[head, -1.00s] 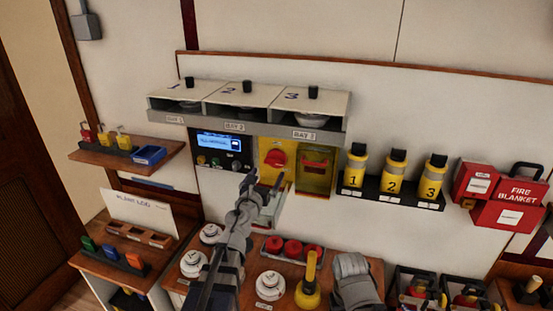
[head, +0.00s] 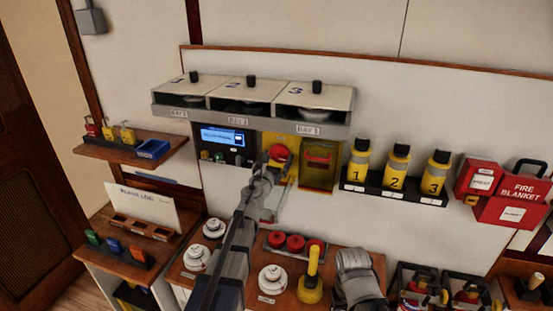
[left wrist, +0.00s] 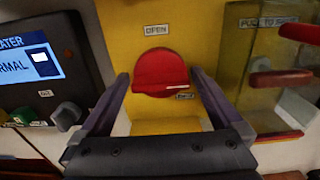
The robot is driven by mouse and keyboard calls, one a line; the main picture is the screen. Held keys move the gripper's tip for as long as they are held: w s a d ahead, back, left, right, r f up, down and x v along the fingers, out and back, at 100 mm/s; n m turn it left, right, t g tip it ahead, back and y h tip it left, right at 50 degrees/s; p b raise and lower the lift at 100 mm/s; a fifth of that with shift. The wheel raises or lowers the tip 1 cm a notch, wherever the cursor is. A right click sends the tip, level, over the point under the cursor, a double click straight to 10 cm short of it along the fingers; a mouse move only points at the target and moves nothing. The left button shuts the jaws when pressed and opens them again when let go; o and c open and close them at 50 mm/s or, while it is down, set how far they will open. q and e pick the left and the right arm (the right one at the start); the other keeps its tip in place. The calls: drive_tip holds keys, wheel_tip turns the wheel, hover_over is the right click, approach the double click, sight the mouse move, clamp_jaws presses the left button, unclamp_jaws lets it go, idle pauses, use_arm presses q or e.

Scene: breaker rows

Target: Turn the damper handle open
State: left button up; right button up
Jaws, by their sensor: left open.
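The damper handle is a round red knob on a yellow panel; it shows in the head view (head: 280,152) and in the left wrist view (left wrist: 160,70). A white mark on it points to the right. An OPEN label (left wrist: 157,30) is above it, and a small label I cannot read is at its lower right (left wrist: 185,96). My left gripper (head: 272,163) is open, and in the left wrist view its two fingers (left wrist: 158,78) stand to the left and right of the knob. I cannot tell whether they touch it.
A control panel with a lit screen (head: 222,137) is left of the yellow panel. A clear yellowish cover (head: 318,180) with red parts is close on the right. Three bays (head: 252,114) overhang above. Red-topped objects (head: 295,243) and a yellow-handled item (head: 311,285) stand below.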

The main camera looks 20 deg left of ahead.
use_arm(q)
drive_tip(key=shift+s, duration=0.1)
drive_tip(key=shift+c, duration=0.4)
drive_tip(key=c, duration=1)
drive_tip(key=n, duration=0.5)
drive_tip(key=shift+a, duration=0.1)
drive_tip(key=n, duration=0.4)
drive_tip(key=shift+f, duration=0.1)
drive_tip(key=n, duration=0.4)
drive_tip(key=shift+a+f+n, duration=0.1)
drive_tip(key=shift+n, duration=2.2)
drive_tip(key=shift+f+n, duration=0.1)
drive_tip(key=shift+n, duration=0.2)
